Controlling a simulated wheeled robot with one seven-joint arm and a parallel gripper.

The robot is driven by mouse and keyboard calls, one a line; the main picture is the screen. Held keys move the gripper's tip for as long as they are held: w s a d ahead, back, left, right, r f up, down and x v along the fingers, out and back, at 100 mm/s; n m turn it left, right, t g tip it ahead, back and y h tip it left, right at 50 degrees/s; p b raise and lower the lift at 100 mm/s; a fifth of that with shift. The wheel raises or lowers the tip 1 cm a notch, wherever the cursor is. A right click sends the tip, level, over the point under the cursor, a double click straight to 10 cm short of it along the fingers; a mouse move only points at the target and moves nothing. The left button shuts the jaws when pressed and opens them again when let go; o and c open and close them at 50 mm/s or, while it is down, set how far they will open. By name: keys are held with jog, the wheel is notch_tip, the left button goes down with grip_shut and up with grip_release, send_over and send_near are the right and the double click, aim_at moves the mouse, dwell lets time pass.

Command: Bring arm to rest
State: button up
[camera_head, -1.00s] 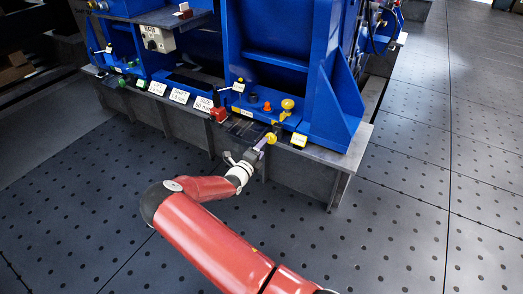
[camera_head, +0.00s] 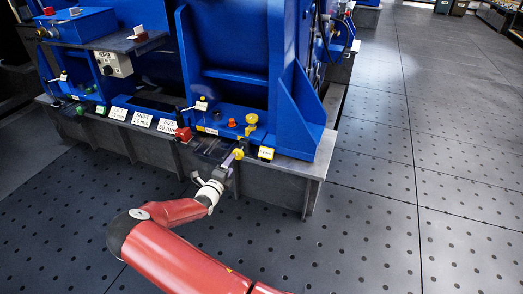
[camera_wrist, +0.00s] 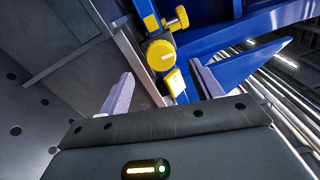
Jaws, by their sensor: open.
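My red arm reaches from the bottom of the head view to the front edge of the blue machine (camera_head: 232,95). My gripper (camera_head: 234,160) is at its end, close to the machine's grey base ledge (camera_head: 287,165). In the wrist view my gripper (camera_wrist: 160,88) is open, its two pale fingers apart with nothing held. A yellow knob (camera_wrist: 161,55) shows ahead, between and beyond the fingers. In the head view a yellow part (camera_head: 238,154) sits right at the fingertips; I cannot tell whether they touch it.
A heater box (camera_head: 115,64) is at the upper left. The dotted floor (camera_head: 375,215) is clear to the right and in front.

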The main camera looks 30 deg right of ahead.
jog(key=s+d+r+m+g+y, duration=0.15)
jog(key=s+r+m+g, duration=0.35)
jog(key=s+r+m, duration=0.55)
jog(key=s+d+r+m+g+y, duration=0.1)
jog(key=s+r+m+g+y, duration=0.35)
jog(key=m, duration=0.95)
jog(key=s+a+r+m+t+y, duration=0.1)
jog(key=s+a+r+m+y, duration=0.1)
jog(key=s+a+r+m, duration=0.3)
jog(key=s+a+r+m+t+y, duration=0.1)
jog(key=s+a+r+m+y, duration=0.2)
jog(key=s, duration=0.9)
jog(key=s+a+r+m+t+y, duration=0.2)
jog(key=s+a+r+m+y, duration=0.1)
jog(key=s+a+r+m, duration=0.4)
jog(key=shift+s+a+r+m, duration=0.15)
jog(key=shift+s+a+m, duration=0.8)
jog(key=shift+s, duration=0.15)
